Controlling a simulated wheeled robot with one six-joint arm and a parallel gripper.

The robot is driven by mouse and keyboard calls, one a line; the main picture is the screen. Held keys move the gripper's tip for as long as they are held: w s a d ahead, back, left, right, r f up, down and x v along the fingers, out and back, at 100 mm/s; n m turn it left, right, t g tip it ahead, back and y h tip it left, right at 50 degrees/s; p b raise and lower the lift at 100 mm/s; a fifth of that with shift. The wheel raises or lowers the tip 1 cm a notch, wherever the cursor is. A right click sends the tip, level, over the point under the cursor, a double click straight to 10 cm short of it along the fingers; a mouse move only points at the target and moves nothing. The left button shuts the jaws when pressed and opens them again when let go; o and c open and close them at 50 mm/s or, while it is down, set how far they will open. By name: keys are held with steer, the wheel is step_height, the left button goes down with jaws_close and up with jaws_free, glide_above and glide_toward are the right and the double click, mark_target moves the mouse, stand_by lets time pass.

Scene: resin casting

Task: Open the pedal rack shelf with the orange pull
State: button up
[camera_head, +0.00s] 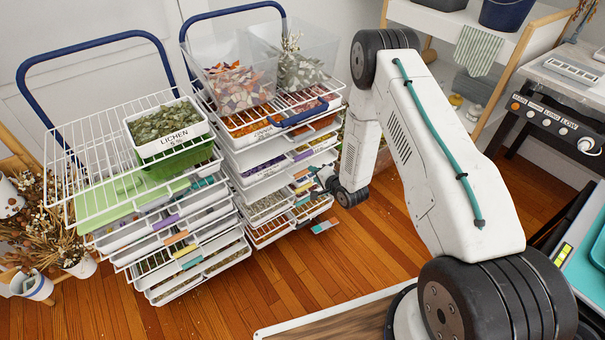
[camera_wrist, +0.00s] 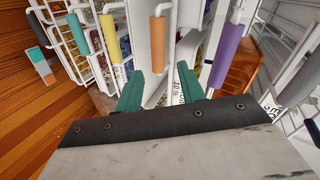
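The wire pedal rack (camera_head: 262,160) with many pull-out shelves and coloured pulls stands right of a second rack. In the wrist view an orange pull (camera_wrist: 157,45) sits just ahead of my gripper (camera_wrist: 160,92), roughly in line with the gap between the teal fingers. The fingers are apart and nothing shows between their tips.
A second rack (camera_head: 85,160) with a green lichen tub (camera_head: 168,135) stands left. Clear bins (camera_head: 235,75) top the pedal rack. A colour card (camera_head: 324,226) lies at its foot. Dried flowers (camera_head: 45,220) stand far left. The wooden floor (camera_head: 290,270) in front is clear.

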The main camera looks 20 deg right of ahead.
mark_target(303, 173)
steer(key=w+a+f+t, duration=0.1)
steer(key=w, duration=0.1)
steer(key=w+a+f+m, duration=0.1)
steer(key=w+a+f+m+t+y, duration=0.1)
steer(key=w, duration=0.1)
steer(key=shift+w+a+f+t, duration=0.2)
steer(key=shift+w+a+t, duration=0.1)
steer(key=shift+w, duration=0.05)
stand_by(0.3)
jaws_close()
